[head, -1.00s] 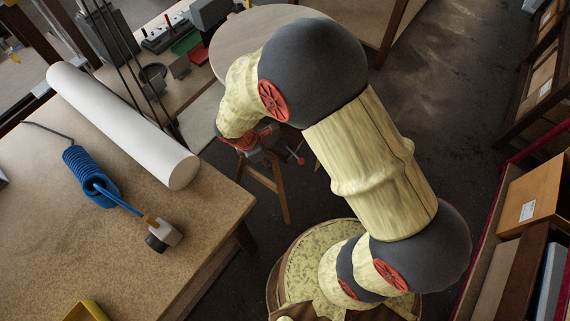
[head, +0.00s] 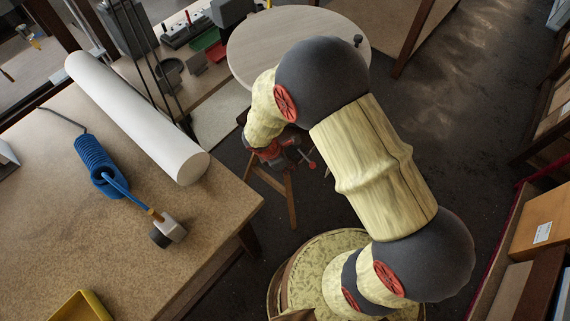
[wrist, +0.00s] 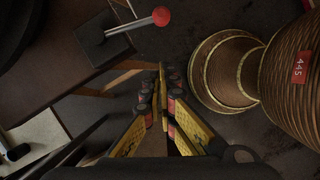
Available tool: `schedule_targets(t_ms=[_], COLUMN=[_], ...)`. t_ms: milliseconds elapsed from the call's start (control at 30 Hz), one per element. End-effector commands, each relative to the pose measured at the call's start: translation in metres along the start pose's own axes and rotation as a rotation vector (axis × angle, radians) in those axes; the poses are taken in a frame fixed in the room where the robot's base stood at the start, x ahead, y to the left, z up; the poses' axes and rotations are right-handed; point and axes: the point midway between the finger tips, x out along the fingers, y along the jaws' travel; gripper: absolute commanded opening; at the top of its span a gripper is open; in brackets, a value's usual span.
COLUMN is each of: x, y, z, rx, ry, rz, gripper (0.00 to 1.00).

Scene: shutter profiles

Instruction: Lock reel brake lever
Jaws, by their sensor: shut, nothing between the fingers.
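In the wrist view a lever with a red ball knob (wrist: 161,16) sticks out on a thin metal rod from a dark block (wrist: 100,40) at the upper left. It looks like the brake lever. My gripper (wrist: 161,75) has its yellow fingers together and empty, below the knob in the picture and apart from it. A ribbed brown reel-like body (wrist: 288,85) with a red "445" label fills the right side. In the head view a small red knob (head: 311,165) shows beside my arm's end, where the gripper is largely hidden.
A round pale table (head: 255,50) stands beyond my arm. The workbench (head: 215,215) at left holds a white roll (head: 135,115), a blue coil (head: 95,160) and a yellow bin (head: 80,308). Boxes (head: 540,235) line the right. Dark floor between is open.

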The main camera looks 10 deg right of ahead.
Motion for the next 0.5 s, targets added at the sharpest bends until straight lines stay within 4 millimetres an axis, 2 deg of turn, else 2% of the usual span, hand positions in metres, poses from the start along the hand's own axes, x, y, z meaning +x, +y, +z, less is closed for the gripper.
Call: schedule_targets(t_ms=[33,100,300,500], x=[0.013,0.026,0.033,0.037], y=[0.0,-0.001,0.0,0.0], z=[0.0,0.0,0.027,0.036], rx=[0.001,0.002,0.005,0.002], ry=[-0.001,-0.001,0.0,-0.001], rz=[-0.002,-0.003,0.0,0.0], gripper=[0.0,0.0,0.0,0.0])
